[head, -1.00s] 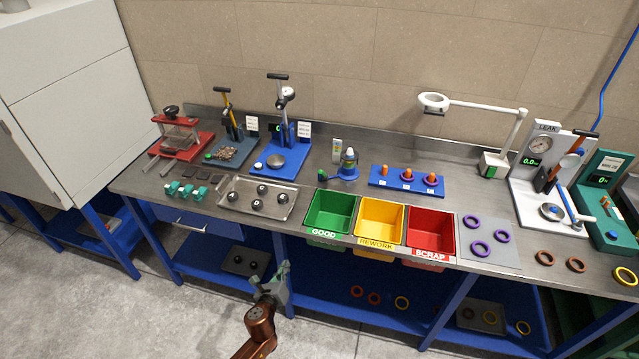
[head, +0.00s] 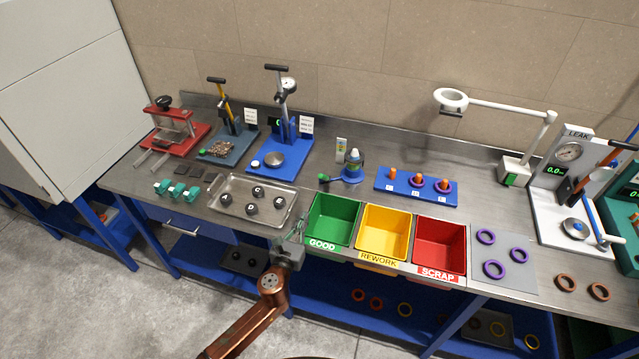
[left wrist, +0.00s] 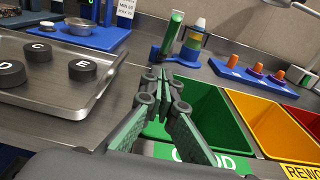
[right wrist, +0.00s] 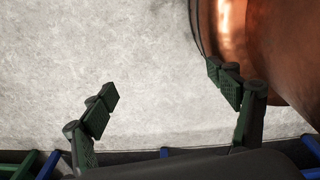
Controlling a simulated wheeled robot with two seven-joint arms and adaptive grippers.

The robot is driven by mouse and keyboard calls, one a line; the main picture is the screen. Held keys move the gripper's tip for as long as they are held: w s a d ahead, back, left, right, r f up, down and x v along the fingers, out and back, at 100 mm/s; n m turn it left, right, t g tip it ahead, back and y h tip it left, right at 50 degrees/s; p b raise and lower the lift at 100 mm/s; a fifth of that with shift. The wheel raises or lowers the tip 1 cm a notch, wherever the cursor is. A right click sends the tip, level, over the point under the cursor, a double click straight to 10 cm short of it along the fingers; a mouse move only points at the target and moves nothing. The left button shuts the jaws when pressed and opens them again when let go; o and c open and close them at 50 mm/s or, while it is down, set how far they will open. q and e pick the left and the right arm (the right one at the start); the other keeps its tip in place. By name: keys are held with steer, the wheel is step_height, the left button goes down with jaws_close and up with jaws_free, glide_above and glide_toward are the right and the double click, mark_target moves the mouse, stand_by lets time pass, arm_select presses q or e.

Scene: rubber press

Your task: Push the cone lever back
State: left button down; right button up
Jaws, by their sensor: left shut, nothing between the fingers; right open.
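No part is plainly marked as the cone lever. My left gripper (head: 297,230) is shut and empty at the bench's front edge, between the metal tray and the green bin. In the left wrist view its closed fingers (left wrist: 164,82) point over the bench, apart from any lever. My right gripper (right wrist: 160,82) is open and empty above the floor.
A metal tray (head: 230,202) with several black pucks lies left of the left gripper. Green (head: 333,218), yellow (head: 384,232) and red (head: 440,245) bins line the front edge. A ring lamp (head: 500,110) overhangs the back right.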

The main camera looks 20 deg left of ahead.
arm_select(q)
steer(key=b, duration=0.2)
glide_toward(324, 178)
steer(key=w+f, duration=0.4)
steer(key=f, duration=0.2)
steer(key=shift+w+a+r+p, duration=0.2)
steer(key=shift+w+r+p, duration=0.15)
steer(key=shift+w+r, duration=0.45)
steer(key=shift+w+a+r+p, duration=0.25)
steer(key=shift+w+r+p, duration=0.05)
steer(key=shift+w+r, duration=0.5)
arm_select(e)
steer(key=shift+s+f, duration=0.35)
steer(key=shift+s, duration=0.5)
